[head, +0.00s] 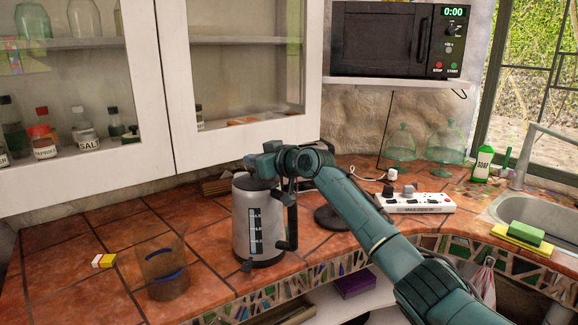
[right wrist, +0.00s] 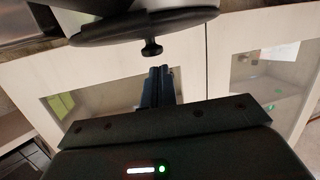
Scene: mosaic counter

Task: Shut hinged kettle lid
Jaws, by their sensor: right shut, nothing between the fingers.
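The steel kettle (head: 254,222) stands upright on the tiled counter, with a dark level window and a black handle (head: 291,222) at its right. My right gripper (head: 262,160) is over the kettle's top and hides most of the lid in the head view. In the right wrist view, the dark lid (right wrist: 140,27) with its small knob (right wrist: 151,48) appears close against the kettle body; I cannot tell whether it is fully seated. The right fingers (right wrist: 158,80) are shut and empty, near the knob with a small visible gap. My left gripper is out of view.
A black round base (head: 335,217) and a white power strip (head: 415,204) are at right, near the sink (head: 535,215). Wall cabinets (head: 240,150) hang close behind the kettle.

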